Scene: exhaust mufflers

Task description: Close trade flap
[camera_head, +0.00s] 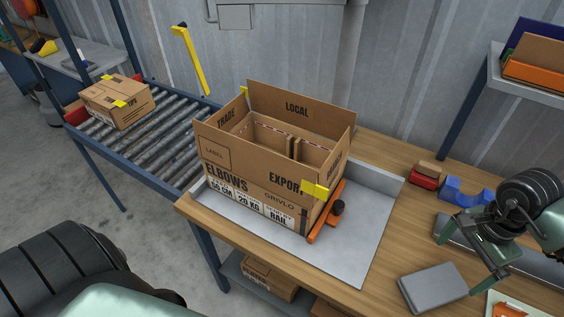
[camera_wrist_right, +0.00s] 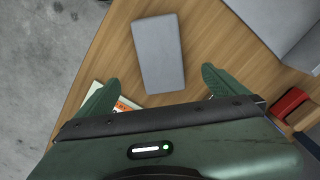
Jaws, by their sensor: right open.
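The open carton (camera_head: 250,170) sits on a grey plate on the bench. Its trade flap (camera_head: 227,118) stands up at the left end. The local flap (camera_head: 297,108) stands up along the back, and another flap (camera_head: 335,160) stands at the right end. The front panel marked EXPORT (camera_head: 285,180) faces me. Dividers show inside the carton. My right gripper (camera_head: 459,266) is open and empty, well right of the carton above the bench. The right wrist view shows its two green fingers apart (camera_wrist_right: 160,77). My left gripper is out of view.
A grey flat block (camera_head: 433,287) lies under my right gripper. A blue cradle (camera_head: 465,192) and a red block (camera_head: 425,177) are behind it. An orange clamp (camera_head: 327,215) stands at the carton's right. A roller conveyor (camera_head: 150,140) with a smaller box (camera_head: 118,102) is at left.

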